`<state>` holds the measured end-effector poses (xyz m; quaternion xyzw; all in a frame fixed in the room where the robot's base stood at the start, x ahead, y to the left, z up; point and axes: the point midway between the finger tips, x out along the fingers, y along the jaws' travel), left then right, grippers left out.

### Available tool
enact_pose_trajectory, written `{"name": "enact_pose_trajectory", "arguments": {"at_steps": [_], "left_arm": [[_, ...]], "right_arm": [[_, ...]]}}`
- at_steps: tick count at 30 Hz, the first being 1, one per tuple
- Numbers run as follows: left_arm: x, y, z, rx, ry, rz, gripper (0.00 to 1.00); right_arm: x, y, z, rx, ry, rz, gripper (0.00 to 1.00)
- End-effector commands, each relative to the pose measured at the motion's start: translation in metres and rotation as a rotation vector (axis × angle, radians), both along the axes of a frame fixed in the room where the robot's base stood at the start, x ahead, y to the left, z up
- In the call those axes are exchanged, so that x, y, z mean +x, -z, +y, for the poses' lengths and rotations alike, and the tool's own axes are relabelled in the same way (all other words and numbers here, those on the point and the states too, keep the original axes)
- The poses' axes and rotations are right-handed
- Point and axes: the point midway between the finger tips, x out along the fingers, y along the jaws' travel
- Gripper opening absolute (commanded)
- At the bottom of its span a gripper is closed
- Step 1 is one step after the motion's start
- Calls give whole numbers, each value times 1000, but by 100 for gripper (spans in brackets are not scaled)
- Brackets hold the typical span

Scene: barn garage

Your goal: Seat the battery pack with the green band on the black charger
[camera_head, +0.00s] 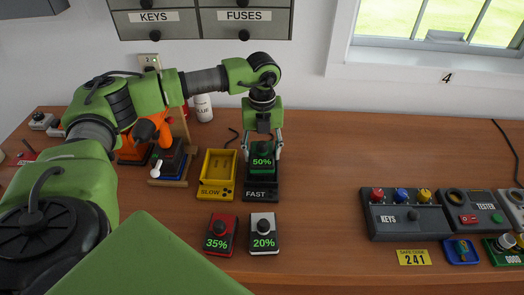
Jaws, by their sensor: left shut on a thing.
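The battery pack with the green band (262,167) reads 50% on its top. My left gripper (264,151) comes down from above and is shut on this pack, one finger on each side. The pack is upright at the black charger (261,195), which is marked FAST. Whether the pack rests fully in the charger or is held slightly above it, I cannot tell, as the pack hides the charger's inside. My right gripper is not in view.
An empty yellow charger (216,176) marked SLOW stands just left. A red pack (220,234) at 35% and a white pack (264,234) at 20% lie in front. The keys box (405,218) and tester (474,213) are at the right. The middle right table is clear.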

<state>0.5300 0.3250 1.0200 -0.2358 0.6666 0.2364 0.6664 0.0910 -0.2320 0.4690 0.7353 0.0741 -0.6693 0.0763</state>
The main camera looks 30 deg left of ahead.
Motion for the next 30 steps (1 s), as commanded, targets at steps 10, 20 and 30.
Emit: {"name": "enact_pose_trajectory", "arguments": {"at_steps": [10, 20, 30], "left_arm": [[1, -1, 0, -1, 0, -2, 17], [1, 4, 0, -1, 0, -2, 17], [1, 17, 0, -1, 0, -2, 17]], "right_arm": [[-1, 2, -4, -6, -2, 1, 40], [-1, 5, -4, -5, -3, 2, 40], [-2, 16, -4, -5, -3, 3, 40]]}}
